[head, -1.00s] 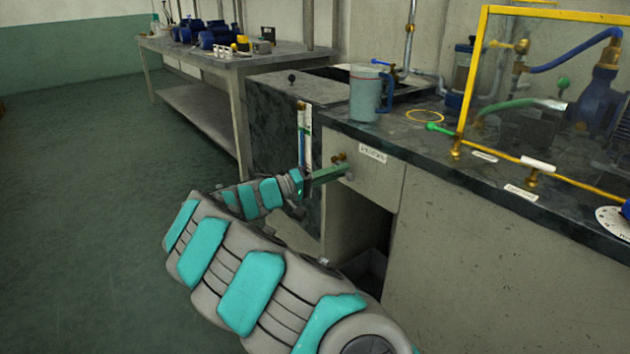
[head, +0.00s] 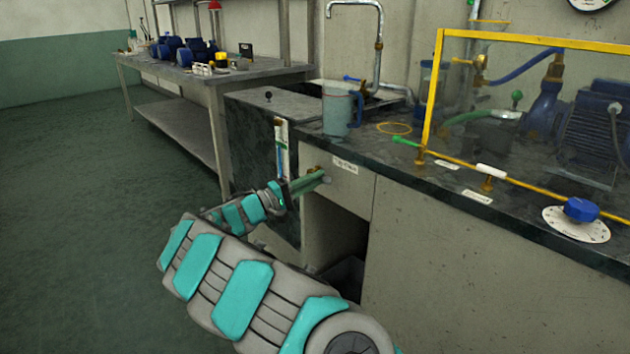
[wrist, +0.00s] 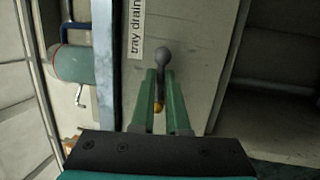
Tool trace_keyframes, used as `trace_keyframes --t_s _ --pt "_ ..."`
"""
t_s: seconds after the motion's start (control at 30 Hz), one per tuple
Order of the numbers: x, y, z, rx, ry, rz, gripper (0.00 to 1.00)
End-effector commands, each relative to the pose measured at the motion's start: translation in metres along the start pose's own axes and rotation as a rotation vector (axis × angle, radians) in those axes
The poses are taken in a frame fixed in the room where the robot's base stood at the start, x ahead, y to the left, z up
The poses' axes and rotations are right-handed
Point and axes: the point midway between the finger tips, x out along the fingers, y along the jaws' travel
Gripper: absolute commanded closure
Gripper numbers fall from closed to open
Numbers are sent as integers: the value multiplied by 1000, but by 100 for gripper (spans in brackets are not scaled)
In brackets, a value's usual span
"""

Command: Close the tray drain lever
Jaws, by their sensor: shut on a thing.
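The tray drain lever (wrist: 163,58) is a grey handle with a rounded end. It shows between the green fingers of my gripper (wrist: 164,75) in the wrist view, with a yellow-brass part low between them. The label reading "tray drain" (wrist: 136,28) is beside it on the grey panel. In the head view my gripper (head: 308,183) is at the front panel under the counter, shut on the lever, whose grey end (head: 326,179) shows at the fingertips. A brass fitting (head: 315,168) is just above. The fingers hide much of the lever.
A grey-blue jug (head: 339,108) stands on the dark counter (head: 420,172) above, near the sink. A yellow-framed clear guard (head: 436,90) and a blue knob on a white dial (head: 580,209) are to the right. An open cabinet space lies below. The floor at left is clear.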

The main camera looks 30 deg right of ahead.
Motion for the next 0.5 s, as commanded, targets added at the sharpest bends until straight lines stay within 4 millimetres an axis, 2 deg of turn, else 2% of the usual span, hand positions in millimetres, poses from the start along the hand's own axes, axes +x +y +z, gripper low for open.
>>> trace_keyframes --t_s 0.17,0.2,0.43,0.5 --pt "-1 0 0 0 2 1 100" --pt "0 0 0 1 2 1 84" --pt "0 0 0 1 1 1 58" --pt "0 0 0 1 1 0 57"
